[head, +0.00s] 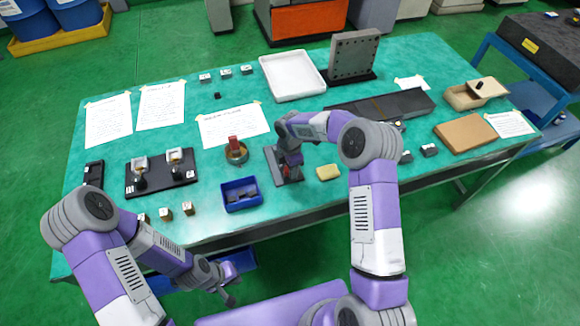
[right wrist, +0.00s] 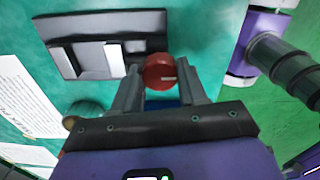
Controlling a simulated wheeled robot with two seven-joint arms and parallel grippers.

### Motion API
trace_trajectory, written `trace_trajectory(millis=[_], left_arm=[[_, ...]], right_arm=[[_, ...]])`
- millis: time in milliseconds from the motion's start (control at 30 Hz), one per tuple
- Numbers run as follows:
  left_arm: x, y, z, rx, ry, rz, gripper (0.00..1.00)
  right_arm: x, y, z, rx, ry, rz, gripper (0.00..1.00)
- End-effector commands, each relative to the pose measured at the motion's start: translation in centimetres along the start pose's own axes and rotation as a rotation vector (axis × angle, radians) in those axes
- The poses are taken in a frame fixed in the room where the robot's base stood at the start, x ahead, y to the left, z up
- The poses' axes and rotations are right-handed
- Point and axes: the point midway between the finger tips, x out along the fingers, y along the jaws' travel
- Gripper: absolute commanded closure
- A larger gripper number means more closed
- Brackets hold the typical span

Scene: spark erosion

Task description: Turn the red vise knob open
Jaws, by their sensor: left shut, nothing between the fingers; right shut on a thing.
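The red vise knob (right wrist: 160,71) is round and sits between the two fingers of my right gripper (right wrist: 147,85) in the right wrist view. The fingers are shut on it. The dark vise (right wrist: 125,25) with pale jaw blocks lies just beyond the knob. In the head view my right gripper (head: 289,172) reaches down to the vise's dark base plate (head: 272,167); my arm hides most of the vise there. My left gripper (head: 229,288) is shut and empty, low in front of the table's near edge.
A blue bin (head: 241,194) and a yellow sponge-like block (head: 327,172) are close to the vise. A round holder with a red piece (head: 235,150) stands to its left. A white tray (head: 292,76) and an upright grey plate (head: 353,54) stand behind.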

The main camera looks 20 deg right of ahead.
Motion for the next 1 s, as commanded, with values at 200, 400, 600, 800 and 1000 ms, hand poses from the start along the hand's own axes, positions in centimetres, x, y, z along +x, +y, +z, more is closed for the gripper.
trace_trajectory(millis=[200, 400, 600, 800, 1000], left_arm=[[0.0, 0.0, 0.0, 0.0, 0.0, 0.0, 1.0], [0.0, 0.0, 0.0, 0.0, 0.0, 0.0, 1.0], [0.0, 0.0, 0.0, 0.0, 0.0, 0.0, 1.0], [-0.2, 0.1, 0.0, 0.0, 0.0, 0.0, 1.0], [-0.4, 0.1, 0.0, 0.0, 0.0, 0.0, 1.0]], right_arm=[[-0.1, 0.1, 0.0, -0.003, 0.0, 0.002, 0.43], [0.0, 0.0, 0.0, -0.001, -0.001, 0.001, 0.32], [-0.4, 0.1, 0.0, -0.001, -0.001, 0.002, 0.32], [-3.4, 0.1, 0.0, -0.001, -0.001, 0.005, 0.32], [-6.5, 0.1, 0.0, -0.001, -0.001, 0.004, 0.32]])
